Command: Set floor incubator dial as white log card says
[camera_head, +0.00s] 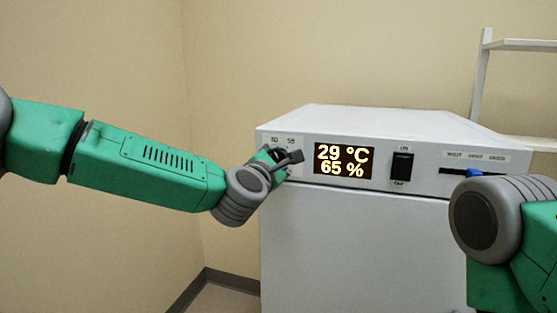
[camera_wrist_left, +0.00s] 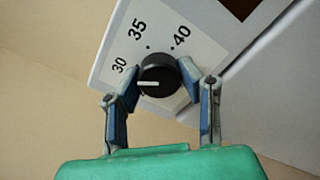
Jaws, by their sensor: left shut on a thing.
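The floor incubator (camera_head: 345,240) is a white cabinet; its display (camera_head: 344,161) reads 29 °C and 65 %. Its black dial (camera_wrist_left: 158,75) has a white pointer line aimed left, just below the 30 mark in the left wrist view. The printed marks 30, 35 and 40 show around it. My left gripper (camera_wrist_left: 161,70) is shut on the dial, one finger on each side. In the head view the left gripper (camera_head: 284,160) mostly hides the dial. No white log card shows. My right arm enters at the right, its gripper out of view.
Right of the display are a black ON/OFF rocker switch (camera_head: 402,166) and a slider with a blue knob (camera_head: 474,173), partly behind my right arm. A white shelf rack (camera_head: 520,45) stands at the back right. The incubator's top (camera_head: 370,119) is bare.

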